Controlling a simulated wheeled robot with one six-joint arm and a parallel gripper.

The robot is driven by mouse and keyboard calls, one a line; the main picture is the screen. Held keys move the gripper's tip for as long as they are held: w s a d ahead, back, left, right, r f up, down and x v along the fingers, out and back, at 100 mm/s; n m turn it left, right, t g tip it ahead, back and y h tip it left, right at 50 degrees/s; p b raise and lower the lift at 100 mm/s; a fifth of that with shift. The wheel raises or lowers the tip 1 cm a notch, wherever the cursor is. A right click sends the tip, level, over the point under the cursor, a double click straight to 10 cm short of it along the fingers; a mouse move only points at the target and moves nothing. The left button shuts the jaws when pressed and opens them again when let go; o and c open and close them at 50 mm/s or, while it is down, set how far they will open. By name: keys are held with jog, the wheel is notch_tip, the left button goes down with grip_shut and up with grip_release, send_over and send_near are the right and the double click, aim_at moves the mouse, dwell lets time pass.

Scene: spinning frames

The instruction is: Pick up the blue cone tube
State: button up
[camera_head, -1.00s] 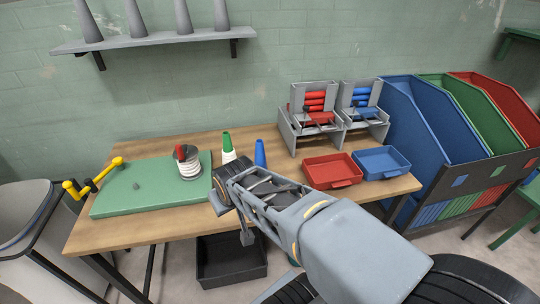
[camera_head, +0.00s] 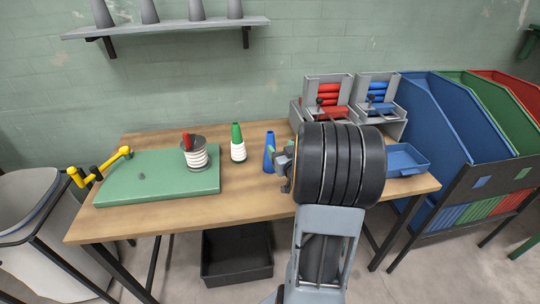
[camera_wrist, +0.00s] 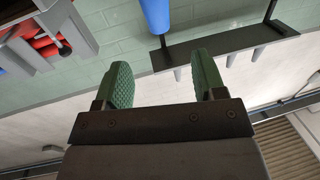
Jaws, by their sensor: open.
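The blue cone tube (camera_head: 268,156) stands upright on the wooden table, right of the green cone (camera_head: 237,145). My gripper (camera_head: 281,163) is just to its right, close beside it, partly hidden by my dark arm link. In the wrist view the scene looks upside down. The blue cone (camera_wrist: 156,14) comes in from the top edge there, and its wide end is out of frame. The two green-padded fingers of my gripper (camera_wrist: 164,76) are apart with nothing between them. The cone is beyond the fingertips, roughly lined up with the gap.
A blue tray (camera_head: 407,160) and racks of red and blue tubes (camera_head: 333,93) stand right. A wall shelf (camera_head: 180,27) carries grey cones. The front table strip is clear.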

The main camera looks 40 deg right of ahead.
aim_at(269, 132)
jog(key=x, duration=0.7)
jog(key=shift+p, duration=0.35)
jog(key=shift+p+x, duration=0.5)
jog(key=shift+x, duration=1.9)
jog(key=shift+f, duration=0.1)
jog(key=shift+c, duration=0.5)
grip_shut()
